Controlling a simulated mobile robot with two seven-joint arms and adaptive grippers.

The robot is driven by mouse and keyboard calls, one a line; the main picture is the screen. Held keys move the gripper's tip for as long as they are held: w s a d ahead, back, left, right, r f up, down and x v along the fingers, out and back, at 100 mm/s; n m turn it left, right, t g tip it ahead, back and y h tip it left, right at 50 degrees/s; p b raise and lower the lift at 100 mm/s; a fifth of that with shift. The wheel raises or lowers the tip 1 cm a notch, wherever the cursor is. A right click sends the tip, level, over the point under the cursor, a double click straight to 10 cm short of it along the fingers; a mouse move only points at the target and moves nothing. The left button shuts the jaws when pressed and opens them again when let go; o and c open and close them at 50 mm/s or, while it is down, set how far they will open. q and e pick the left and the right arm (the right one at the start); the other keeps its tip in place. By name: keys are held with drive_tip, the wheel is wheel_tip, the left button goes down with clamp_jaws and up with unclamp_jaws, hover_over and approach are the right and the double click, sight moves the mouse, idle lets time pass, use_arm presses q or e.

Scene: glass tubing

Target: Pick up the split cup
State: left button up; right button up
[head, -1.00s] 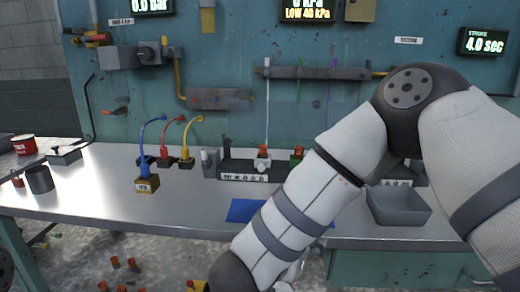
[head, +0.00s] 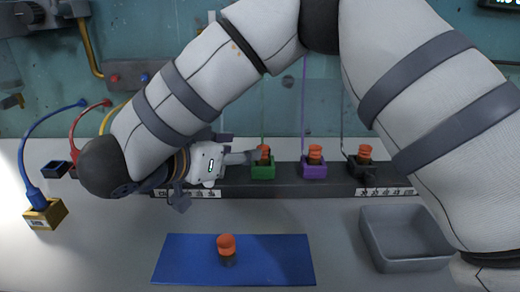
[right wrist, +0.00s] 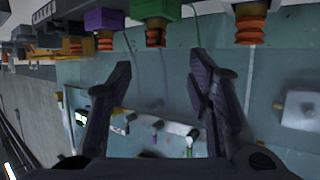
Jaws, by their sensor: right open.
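An orange-topped cup with a dark base (head: 226,243) stands on the blue mat (head: 185,262). Similar orange cups sit in the rail on the green holder (head: 263,170), the purple holder (head: 314,170) and the black holder (head: 362,172). I cannot tell which cup is split. My right gripper (head: 238,157) points right along the rail, close to the green holder, and hides the rail's left part. In the right wrist view my right gripper (right wrist: 158,68) is open and empty, with an orange cup (right wrist: 155,36) beyond its fingertips. My left gripper is out of view.
A grey tray (head: 405,264) stands at the right of the bench. A yellow block (head: 45,214) with a blue hose stands at the left. The teal panel (head: 290,115) rises behind the rail. The bench around the blue mat is clear.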

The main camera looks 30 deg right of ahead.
sight(262, 149)
drive_tip(key=x, duration=0.9)
drive_tip(key=shift+s+d+f, duration=0.1)
drive_tip(key=shift+s+f, duration=0.2)
drive_tip(key=c, duration=1.1)
